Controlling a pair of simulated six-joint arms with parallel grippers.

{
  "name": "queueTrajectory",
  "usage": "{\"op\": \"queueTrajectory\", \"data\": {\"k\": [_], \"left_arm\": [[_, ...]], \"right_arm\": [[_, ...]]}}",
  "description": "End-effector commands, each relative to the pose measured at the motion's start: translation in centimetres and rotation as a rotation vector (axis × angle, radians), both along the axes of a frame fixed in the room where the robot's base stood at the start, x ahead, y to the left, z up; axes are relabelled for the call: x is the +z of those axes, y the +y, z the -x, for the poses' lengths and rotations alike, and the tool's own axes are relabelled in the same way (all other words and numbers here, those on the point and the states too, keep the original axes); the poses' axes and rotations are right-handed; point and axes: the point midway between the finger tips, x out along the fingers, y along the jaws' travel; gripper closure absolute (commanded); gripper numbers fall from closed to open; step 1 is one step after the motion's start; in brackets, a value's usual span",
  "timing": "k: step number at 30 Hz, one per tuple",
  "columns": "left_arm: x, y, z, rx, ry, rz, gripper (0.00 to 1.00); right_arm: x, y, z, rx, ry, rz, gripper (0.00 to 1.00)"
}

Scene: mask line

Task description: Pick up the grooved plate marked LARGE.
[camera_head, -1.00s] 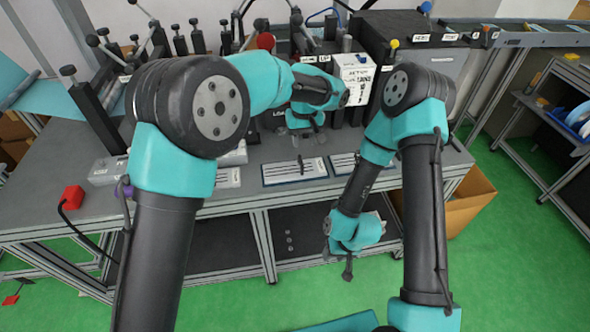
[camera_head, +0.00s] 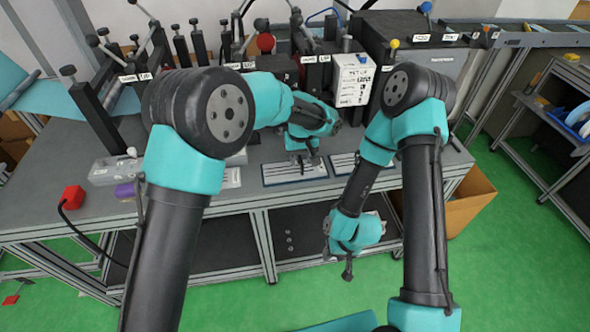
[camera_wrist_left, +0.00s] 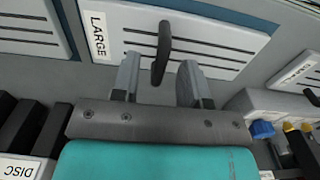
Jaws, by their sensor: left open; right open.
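The grooved plate marked LARGE (camera_head: 283,177) lies on the grey workbench. In the left wrist view the white plate (camera_wrist_left: 215,45) shows dark grooves, a LARGE label (camera_wrist_left: 97,37) and an upright black handle (camera_wrist_left: 161,52). My left gripper (camera_head: 305,163) is over the plate in the head view. In the left wrist view its open fingers (camera_wrist_left: 158,78) stand on either side of the handle's near end; whether they touch it I cannot tell. My right gripper (camera_head: 348,268) is open and empty, hanging in front of the bench.
Another grooved plate (camera_head: 343,163) lies just right of the LARGE one, and part of another (camera_wrist_left: 28,28) shows at left in the wrist view. Black presses and levers line the back of the bench. A red button box (camera_head: 73,197) sits at the front left.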

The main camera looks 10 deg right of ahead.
Motion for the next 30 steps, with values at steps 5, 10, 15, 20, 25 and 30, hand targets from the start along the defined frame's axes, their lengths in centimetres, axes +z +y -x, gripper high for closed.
{"op": "queueTrajectory", "data": {"k": [5, 10, 15, 20, 25, 30], "left_arm": [[-1.53, 0.00, 0.00, 0.000, 0.001, 0.000, 0.59], [-1.57, -0.02, -0.01, 0.000, 0.000, 0.001, 0.59], [-1.56, -0.03, -0.01, 0.000, 0.000, 0.000, 0.59], [-1.55, -0.03, -0.01, 0.000, 0.000, 0.000, 0.62], [-1.55, -0.03, -0.01, 0.000, 0.000, 0.000, 0.78], [-1.55, -0.03, -0.01, 0.000, 0.000, 0.000, 0.95]], "right_arm": [[0.00, 0.00, 0.00, 0.000, 0.000, 0.000, 0.57], [0.00, 0.00, 0.00, 0.000, 0.000, 0.000, 0.57], [0.00, 0.00, 0.00, 0.000, 0.000, 0.000, 0.57], [0.00, 0.00, 0.00, 0.000, 0.000, 0.000, 0.57], [0.00, 0.00, 0.00, 0.000, 0.000, 0.000, 0.57], [0.00, 0.00, 0.00, 0.000, 0.000, 0.000, 0.57]]}}
